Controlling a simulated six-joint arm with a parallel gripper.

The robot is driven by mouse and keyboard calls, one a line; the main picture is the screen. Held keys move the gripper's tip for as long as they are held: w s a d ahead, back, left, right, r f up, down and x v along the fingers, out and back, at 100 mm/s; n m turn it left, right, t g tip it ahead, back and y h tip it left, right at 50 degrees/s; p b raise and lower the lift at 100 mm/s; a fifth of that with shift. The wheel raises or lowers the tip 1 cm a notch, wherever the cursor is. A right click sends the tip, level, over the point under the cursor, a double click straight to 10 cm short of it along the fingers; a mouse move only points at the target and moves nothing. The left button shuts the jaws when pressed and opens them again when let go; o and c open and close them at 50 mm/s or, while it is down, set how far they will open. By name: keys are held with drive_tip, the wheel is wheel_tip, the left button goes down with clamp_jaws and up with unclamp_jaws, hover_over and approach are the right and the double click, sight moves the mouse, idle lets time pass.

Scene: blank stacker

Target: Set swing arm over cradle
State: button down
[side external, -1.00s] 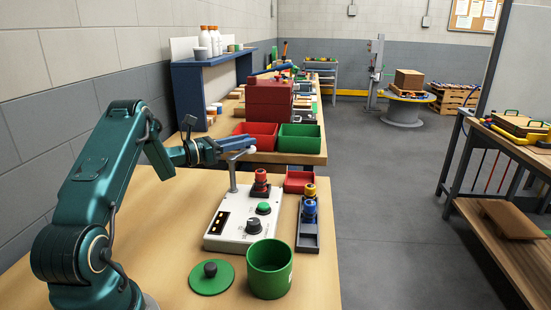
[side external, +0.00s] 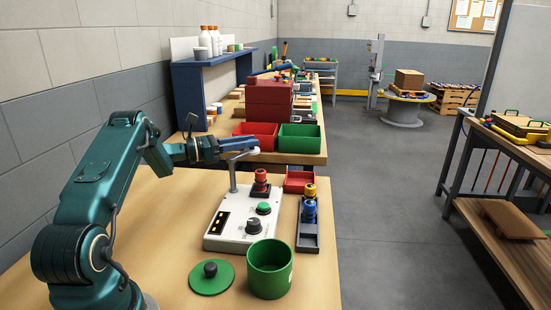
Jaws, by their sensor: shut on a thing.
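The swing arm is a grey post (side external: 233,180) standing at the back left of the white control box, with a horizontal bar and a pale knob (side external: 256,150) at its end. My gripper (side external: 252,146) is at the knob end, its blue fingers shut on the swing arm. The fingers hide part of the bar. I cannot tell for certain which part is the cradle; a black holder (side external: 308,239) with blue and yellow-topped pieces stands right of the box, and a red-topped piece (side external: 260,178) is on the box's back edge.
The white control box (side external: 226,236) has a green button and a dark knob. A green cup (side external: 269,270) and a green lid (side external: 211,280) stand in front. A red tray (side external: 298,183) lies behind the black holder. Bare table lies to the left.

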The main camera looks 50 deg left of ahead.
drive_tip(key=shift+w+d+m+g+h, duration=0.1)
drive_tip(key=shift+d+m+g+h, duration=0.25)
drive_tip(key=shift+m+h, duration=0.4)
drive_tip(key=shift+w+d+m+g+h, duration=0.1)
drive_tip(key=shift+d+m+g+h, duration=0.25)
drive_tip(key=shift+h, duration=0.7)
drive_tip(key=c, duration=0.6)
unclamp_jaws()
drive_tip(key=shift+s, duration=0.1)
drive_tip(key=shift+s+a, duration=0.35)
drive_tip(key=shift+s, duration=0.1)
wheel_tip(320, 180, up, 7)
drive_tip(key=s, duration=0.1)
drive_tip(key=shift+s+a, duration=0.35)
drive_tip(key=shift+a, duration=0.05)
